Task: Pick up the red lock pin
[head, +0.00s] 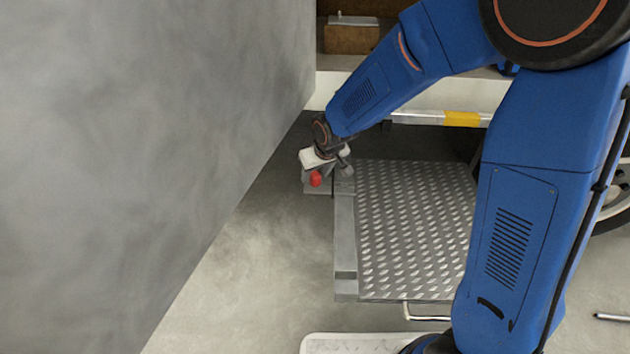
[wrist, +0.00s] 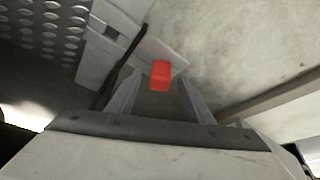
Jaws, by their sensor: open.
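The red lock pin (head: 316,179) shows as a small red block at the far left corner of the metal platform, on a grey bracket (head: 318,190). In the wrist view the red lock pin (wrist: 160,75) appears between the tips of my gripper's fingers, or just beyond them. My gripper (head: 330,170) is at that corner in the head view, partly hidden by its own wrist. In the wrist view my gripper (wrist: 158,90) is open, with one finger on each side of the pin. I cannot tell whether either finger touches it.
The diamond-plate platform (head: 412,230) lies right of the pin. A large grey wall or panel (head: 150,130) stands close on the left. A dark cable (wrist: 125,62) runs beside one finger. A bumper bar with a yellow band (head: 462,119) is behind. Bare floor (head: 260,250) lies in front.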

